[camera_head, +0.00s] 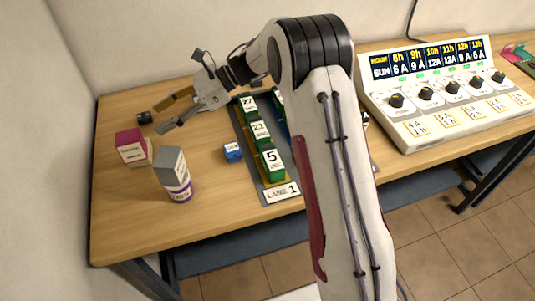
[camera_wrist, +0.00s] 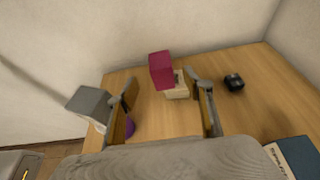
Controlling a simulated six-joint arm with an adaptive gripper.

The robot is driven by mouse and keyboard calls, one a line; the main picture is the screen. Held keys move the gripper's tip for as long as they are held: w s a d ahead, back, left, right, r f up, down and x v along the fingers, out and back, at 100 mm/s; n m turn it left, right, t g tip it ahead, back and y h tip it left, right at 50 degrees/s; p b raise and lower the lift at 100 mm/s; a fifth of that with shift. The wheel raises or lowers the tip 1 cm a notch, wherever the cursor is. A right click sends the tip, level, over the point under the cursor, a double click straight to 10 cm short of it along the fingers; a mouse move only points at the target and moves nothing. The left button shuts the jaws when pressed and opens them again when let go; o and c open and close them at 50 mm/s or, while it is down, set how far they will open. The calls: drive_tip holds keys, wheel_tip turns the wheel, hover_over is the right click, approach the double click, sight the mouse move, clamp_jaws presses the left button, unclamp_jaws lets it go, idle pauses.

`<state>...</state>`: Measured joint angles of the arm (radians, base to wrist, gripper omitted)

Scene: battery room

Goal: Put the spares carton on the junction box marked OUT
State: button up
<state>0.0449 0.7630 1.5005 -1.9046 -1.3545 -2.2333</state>
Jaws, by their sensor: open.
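A magenta-and-cream box (camera_head: 133,147) stands at the table's left; the wrist view shows a magenta block (camera_wrist: 161,70) over a cream part (camera_wrist: 178,91). A grey-topped piece (camera_head: 171,166) with a pale printed face sits above a purple-and-white base (camera_head: 180,193) nearer the front; its grey top (camera_wrist: 88,102) shows at left in the wrist view. My gripper (camera_head: 160,118) is open and empty, behind these things and apart from them.
A small black object (camera_head: 144,117) lies near the back left; it also shows in the wrist view (camera_wrist: 234,82). A small blue box (camera_head: 233,152) stands beside the LANE 1 strip (camera_head: 281,192) with its green numbered blocks. A control panel (camera_head: 440,85) stands at right. The front-left table is clear.

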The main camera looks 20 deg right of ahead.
drive_tip(key=w+d+r+m+t+h, duration=0.1)
drive_tip(key=w+d+r+m+t, duration=0.3)
drive_tip(key=r+m, duration=0.35)
drive_tip(key=w+d+r+m+t+h, duration=0.1)
drive_tip(key=w+r+m+t+h, duration=0.1)
drive_tip(key=w+r+m+t, duration=0.35)
drive_tip(key=s+d+r+m+t+h, duration=0.2)
drive_tip(key=s+d+r+m+h, duration=0.2)
drive_tip(key=d+r+m, duration=0.3)
drive_tip(key=s+d+r+m+t+h, duration=0.35)
drive_tip(key=d+m, duration=0.35)
drive_tip(key=m, duration=0.3)
drive_tip(key=s+d+f+m+g+h, duration=0.2)
drive_tip(key=s+d+m+h, duration=0.15)
drive_tip(key=s+m, duration=0.4)
drive_tip(key=s+d+f+m+g+h, duration=0.2)
drive_tip(key=s+d+m, duration=0.2)
drive_tip(key=s+m, duration=0.3)
drive_tip(key=s+a+f+m+g+y, duration=0.1)
drive_tip(key=s+f+m, duration=0.3)
drive_tip(key=s, duration=0.7)
drive_tip(key=s+a+f+m+g+y, duration=0.1)
drive_tip(key=s+a+f+m+g, duration=0.2)
drive_tip(key=s+f, duration=0.4)
drive_tip(key=s+m+g, duration=0.1)
drive_tip(key=s+m, duration=0.1)
drive_tip(key=s, duration=0.3)
drive_tip(key=shift+s+a+y, duration=0.25)
drive_tip(key=shift+a+y, duration=0.05)
